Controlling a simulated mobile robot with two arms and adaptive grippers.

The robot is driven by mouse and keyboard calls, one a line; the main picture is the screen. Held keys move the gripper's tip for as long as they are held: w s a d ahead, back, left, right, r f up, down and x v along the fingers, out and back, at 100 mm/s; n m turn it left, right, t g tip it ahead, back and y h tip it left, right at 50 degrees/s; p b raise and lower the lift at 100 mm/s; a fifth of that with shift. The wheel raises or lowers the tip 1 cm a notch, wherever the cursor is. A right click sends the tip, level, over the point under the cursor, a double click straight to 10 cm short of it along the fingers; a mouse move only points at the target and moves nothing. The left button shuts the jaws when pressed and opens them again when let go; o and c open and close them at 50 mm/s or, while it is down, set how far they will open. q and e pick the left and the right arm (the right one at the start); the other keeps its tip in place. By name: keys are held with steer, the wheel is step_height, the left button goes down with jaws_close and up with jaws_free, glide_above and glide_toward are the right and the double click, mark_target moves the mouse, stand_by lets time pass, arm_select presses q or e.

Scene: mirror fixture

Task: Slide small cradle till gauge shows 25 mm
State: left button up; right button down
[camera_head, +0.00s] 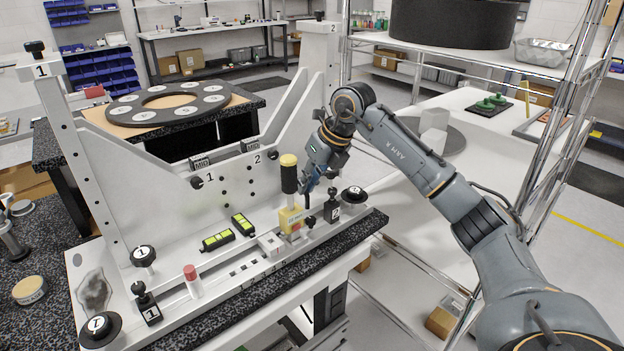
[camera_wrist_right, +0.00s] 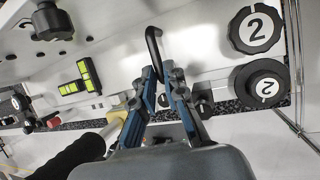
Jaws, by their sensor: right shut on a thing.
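My right gripper (camera_head: 313,180) is low over the right end of the white fixture (camera_head: 170,195). In the right wrist view its blue fingers (camera_wrist_right: 163,78) are closed around a thin black hooked bar (camera_wrist_right: 154,45). A yellow block (camera_head: 291,219) with an upright black handle and yellow cap stands just left of the gripper, on the fixture's front ledge. A small white block (camera_head: 270,243) sits left of it, near a row of tiny marks. I cannot tell for certain which part is the small cradle, and no gauge reading is legible. My left gripper is not in view.
Two green-and-black levels (camera_head: 217,240) lie behind the ledge. A red-capped white post (camera_head: 192,281) stands farther left. Black knobs labelled 2 (camera_head: 354,194) and 1 (camera_head: 100,327) flank the ledge. A shelf rack (camera_head: 570,90) stands at right.

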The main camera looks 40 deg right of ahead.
steer(key=c, duration=1.4)
jaws_free()
steer(key=shift+a, duration=0.25)
steer(key=shift+d+r, duration=0.1)
steer(key=shift+r, duration=0.05)
steer(key=v, duration=1.1)
steer(key=shift+r, duration=0.3)
steer(key=shift+s+d, duration=0.1)
steer(key=shift+s, duration=0.05)
